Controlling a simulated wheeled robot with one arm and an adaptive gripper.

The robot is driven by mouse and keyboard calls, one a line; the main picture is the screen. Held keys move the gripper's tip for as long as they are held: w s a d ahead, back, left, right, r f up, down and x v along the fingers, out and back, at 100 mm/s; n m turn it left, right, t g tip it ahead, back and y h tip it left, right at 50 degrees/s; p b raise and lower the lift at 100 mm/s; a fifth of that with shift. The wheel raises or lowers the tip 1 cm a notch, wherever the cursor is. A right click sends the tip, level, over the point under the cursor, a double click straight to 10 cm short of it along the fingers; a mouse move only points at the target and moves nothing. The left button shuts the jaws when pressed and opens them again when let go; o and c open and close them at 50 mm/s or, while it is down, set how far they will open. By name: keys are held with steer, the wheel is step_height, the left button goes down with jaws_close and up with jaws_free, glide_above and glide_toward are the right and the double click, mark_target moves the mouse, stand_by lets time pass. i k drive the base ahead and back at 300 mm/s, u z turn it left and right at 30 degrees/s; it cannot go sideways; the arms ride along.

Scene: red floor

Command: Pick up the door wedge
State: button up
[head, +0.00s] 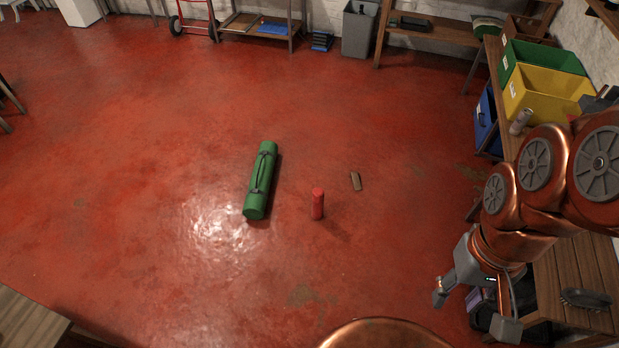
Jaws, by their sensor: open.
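A small brown wedge-like piece (355,181), which looks like the door wedge, lies flat on the red floor near the middle of the head view. A red cylinder (317,204) stands upright to its left and a little nearer to me. My gripper (472,308) is at the lower right, open and empty, pointing down. It is well apart from the wedge, to the right and nearer to me.
A green rolled mat (260,180) lies left of the red cylinder. A wooden bench (580,275) is close beside my arm at the right. Green (540,57) and yellow (545,92) bins stand on a shelf at the upper right. The floor around the wedge is clear.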

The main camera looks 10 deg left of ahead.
mark_target(354, 175)
steer(key=u, duration=0.4)
steer(key=i, duration=0.3)
steer(key=u, duration=0.85)
steer(key=i, duration=1.5)
steer(key=z, duration=0.6)
steer(key=i, duration=0.4)
steer(key=z, duration=0.4)
